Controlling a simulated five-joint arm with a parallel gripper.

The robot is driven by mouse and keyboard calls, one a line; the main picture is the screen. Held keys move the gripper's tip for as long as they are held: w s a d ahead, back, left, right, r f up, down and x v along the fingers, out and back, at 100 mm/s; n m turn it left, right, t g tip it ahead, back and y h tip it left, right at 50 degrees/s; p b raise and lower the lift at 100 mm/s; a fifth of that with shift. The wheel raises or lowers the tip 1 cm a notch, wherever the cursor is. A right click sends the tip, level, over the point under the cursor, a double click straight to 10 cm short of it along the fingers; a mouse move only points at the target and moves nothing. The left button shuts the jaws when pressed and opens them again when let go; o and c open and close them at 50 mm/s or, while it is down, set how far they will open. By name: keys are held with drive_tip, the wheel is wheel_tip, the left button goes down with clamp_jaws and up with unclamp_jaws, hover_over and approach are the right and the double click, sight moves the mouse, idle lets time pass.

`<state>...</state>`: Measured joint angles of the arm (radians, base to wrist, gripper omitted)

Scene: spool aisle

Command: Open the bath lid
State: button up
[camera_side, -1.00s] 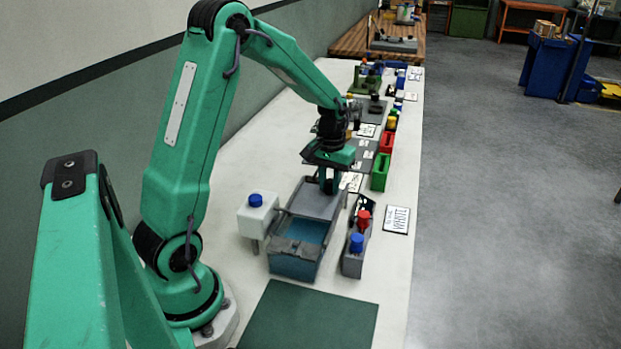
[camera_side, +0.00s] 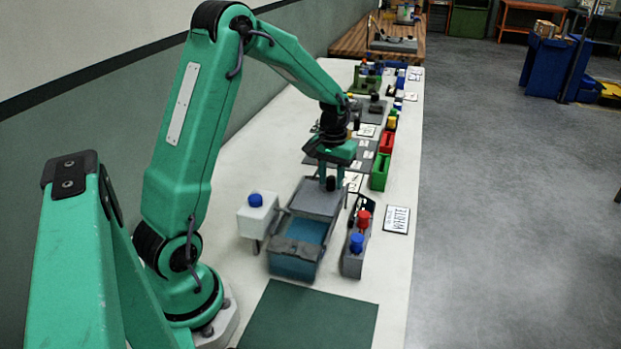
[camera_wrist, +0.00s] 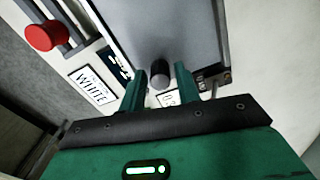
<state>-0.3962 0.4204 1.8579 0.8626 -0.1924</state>
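The bath (camera_side: 292,267) is a grey box on the white bench in the side view, with blue showing inside its near part. Its flat grey lid (camera_side: 316,199) lies over the far part, so the near part is uncovered. A dark round knob (camera_side: 331,184) stands at the lid's far end. My gripper (camera_side: 332,181) is open above the lid's far end, its teal fingers on either side of the knob. The wrist view shows the knob (camera_wrist: 160,74) between the spread fingertips (camera_wrist: 159,82), with gaps at both sides, and the grey lid (camera_wrist: 165,30) beyond.
A white container with a blue cap (camera_side: 256,214) stands left of the bath. A grey rack with red and blue knobs (camera_side: 353,262) stands close on its right. A card reading WHITE (camera_side: 397,220) lies further right. A dark green mat (camera_side: 308,318) leaves clear room in front.

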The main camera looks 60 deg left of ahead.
drive_tip(key=shift+r, duration=3.7)
drive_tip(key=shift+d, duration=0.1)
drive_tip(key=shift+s+d+r, duration=0.1)
drive_tip(key=shift+d+r, duration=0.1)
drive_tip(key=shift+r, duration=0.05)
drive_tip(key=s+d+r+m+t, duration=0.3)
drive_tip(key=s+d+r, duration=0.4)
drive_tip(key=d, duration=0.2)
drive_tip(key=s+d+r+m+t, duration=0.1)
drive_tip(key=s+d+m+t, duration=0.1)
drive_tip(key=s+d, duration=0.5)
drive_tip(key=s+m, duration=0.1)
drive_tip(key=s, duration=0.3)
drive_tip(key=shift+d+m+t, duration=0.25)
drive_tip(key=shift+m+t, duration=0.05)
drive_tip(key=shift+m, duration=0.1)
